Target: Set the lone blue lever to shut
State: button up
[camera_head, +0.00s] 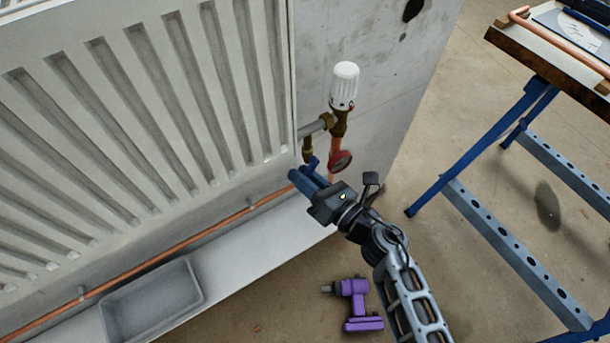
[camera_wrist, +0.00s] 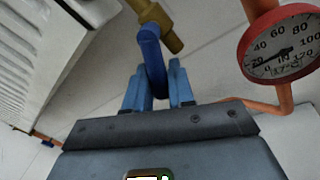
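The blue lever (camera_wrist: 152,50) hangs from the brass valve fitting (camera_wrist: 160,22) in the wrist view, bent, with its lower end between my gripper's fingers. In the head view it shows as a small blue piece (camera_head: 309,165) below the brass fitting beside the radiator.
A red-rimmed gauge (camera_wrist: 282,45) on a copper pipe is just right of my gripper. A white thermostatic head (camera_head: 344,84) stands above the valve. The radiator (camera_head: 130,110) is left. A purple drill (camera_head: 358,300) lies on the floor, a grey tray (camera_head: 150,300) at lower left, a blue-legged workbench (camera_head: 480,150) at right.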

grip_shut()
jog(key=shift+m, duration=0.3)
jog(key=shift+s+a+r+m, duration=0.25)
jog(key=shift+a+m, duration=0.05)
jog(key=shift+m, duration=0.7)
jog(key=m, duration=0.2)
jog(key=r+t, duration=0.1)
jog(key=shift+s+a+m+y+b, duration=0.2)
jog(key=shift+a+m+y+b, duration=0.1)
jog(key=shift+m+b, duration=0.1)
jog(key=shift+s+a+r+m+t, duration=0.1)
jog(key=shift+r+m+t, duration=0.3)
jog(key=shift+m, duration=0.85)
jog(key=shift+s+a+r+m+t, duration=0.1)
jog(key=shift+r+m+t, duration=0.25)
jog(key=shift+m, duration=0.85)
jog(key=shift+a+r+m+t, duration=0.1)
jog(key=shift+r+m+t, duration=0.25)
jog(key=shift+m, duration=0.9)
jog(key=shift+r+h, duration=0.2)
jog(key=shift+h, duration=0.2)
